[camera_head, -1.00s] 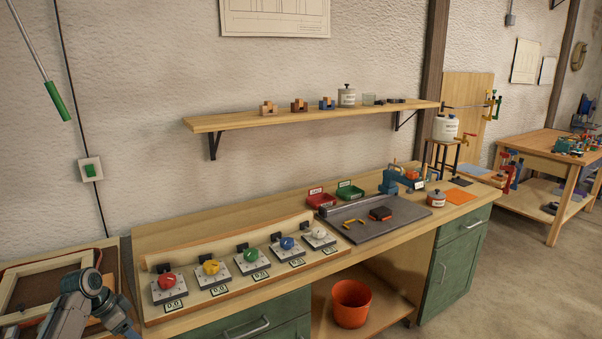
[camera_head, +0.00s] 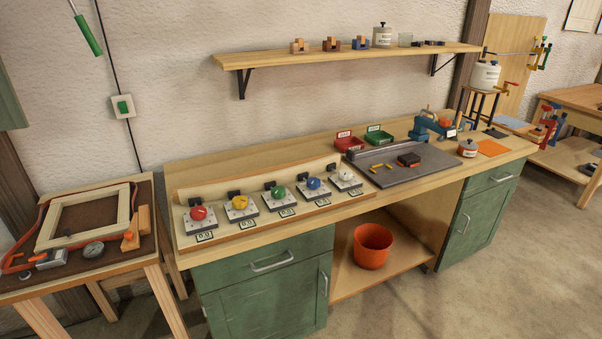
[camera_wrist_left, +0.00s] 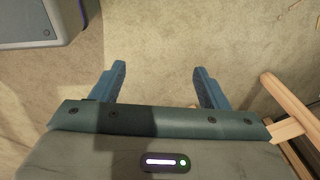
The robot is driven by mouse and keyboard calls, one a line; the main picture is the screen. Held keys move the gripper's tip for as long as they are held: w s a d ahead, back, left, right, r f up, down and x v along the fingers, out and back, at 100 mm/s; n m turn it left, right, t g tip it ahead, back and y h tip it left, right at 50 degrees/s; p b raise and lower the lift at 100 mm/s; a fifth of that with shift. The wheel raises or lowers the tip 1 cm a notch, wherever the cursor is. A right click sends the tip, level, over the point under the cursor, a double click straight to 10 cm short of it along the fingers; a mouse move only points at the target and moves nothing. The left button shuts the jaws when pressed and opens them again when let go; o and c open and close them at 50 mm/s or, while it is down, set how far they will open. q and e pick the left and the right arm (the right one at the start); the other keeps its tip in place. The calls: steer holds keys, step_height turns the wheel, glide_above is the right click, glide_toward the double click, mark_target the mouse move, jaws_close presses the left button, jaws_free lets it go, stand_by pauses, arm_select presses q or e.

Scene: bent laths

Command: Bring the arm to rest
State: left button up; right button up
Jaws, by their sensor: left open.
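In the left wrist view my left gripper (camera_wrist_left: 160,88) is open, its two blue-grey fingers apart with nothing between them. It points down over bare floor. In the head view neither of my arms shows. A pale curved lath (camera_head: 260,180) stands along the back of this board.
A small side table (camera_head: 150,250) at left holds a wooden frame (camera_head: 88,218) and a gauge (camera_head: 93,249). Its wooden legs appear close to my gripper's right in the wrist view (camera_wrist_left: 285,95). An orange bucket (camera_head: 372,247) stands under the bench. The floor in front is clear.

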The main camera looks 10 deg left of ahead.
arm_select(q)
steer(key=s+d+f, duration=0.1)
steer(key=s+d, duration=0.1)
steer(key=s, duration=0.5)
steer(key=s+d+f, duration=0.2)
steer(key=s+d, duration=0.1)
steer(key=s, duration=0.5)
steer(key=shift+d, duration=0.15)
